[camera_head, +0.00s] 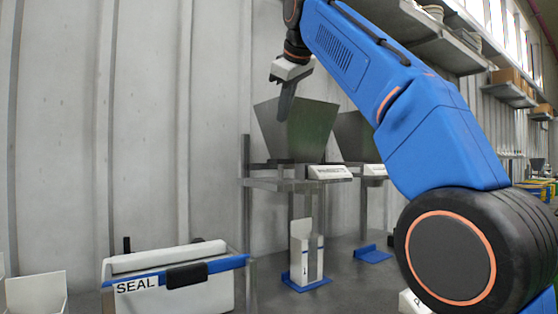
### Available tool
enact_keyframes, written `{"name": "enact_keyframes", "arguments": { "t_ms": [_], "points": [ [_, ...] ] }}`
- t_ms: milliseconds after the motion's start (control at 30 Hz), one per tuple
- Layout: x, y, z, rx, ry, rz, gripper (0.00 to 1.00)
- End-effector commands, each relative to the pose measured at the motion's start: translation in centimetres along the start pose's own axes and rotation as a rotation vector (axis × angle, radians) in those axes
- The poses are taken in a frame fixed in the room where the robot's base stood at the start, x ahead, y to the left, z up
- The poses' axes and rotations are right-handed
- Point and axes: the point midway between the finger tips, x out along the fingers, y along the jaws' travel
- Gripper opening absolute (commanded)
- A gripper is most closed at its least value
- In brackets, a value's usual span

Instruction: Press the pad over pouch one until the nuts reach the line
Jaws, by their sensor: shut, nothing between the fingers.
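My gripper (286,98) is shut and empty, pointing down in front of the upper part of a grey-green hopper (312,133). A white sloped plate (330,172) with dark lettering too small to read sits on the stand's front edge below the hopper; I cannot tell whether it is the pad. My gripper is above and left of this plate, apart from it. A white upright pouch (297,240) stands under the hopper on a blue base (306,284), with a small mark and a grey strip on its front. Nuts and a fill line cannot be made out.
A second hopper (352,137) with a white plate (375,170) stands to the right, above an empty-looking blue base (373,254). A white box marked SEAL (215,287), with a blue bar and black handle, is at front left. Shelves (425,40) hang at upper right.

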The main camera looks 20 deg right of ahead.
Motion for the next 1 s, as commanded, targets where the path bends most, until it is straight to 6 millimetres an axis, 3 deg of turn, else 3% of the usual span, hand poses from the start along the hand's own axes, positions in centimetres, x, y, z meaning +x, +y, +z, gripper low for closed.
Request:
{"name": "enact_keyframes", "arguments": {
  "t_ms": [633, 1000],
  "points": [
    [-0.2, 0.2, -0.5, -0.015, 0.008, 0.006, 0.00],
    [2.0, -1.4, 1.2, -0.015, 0.006, 0.005, 0.00]
  ]
}}
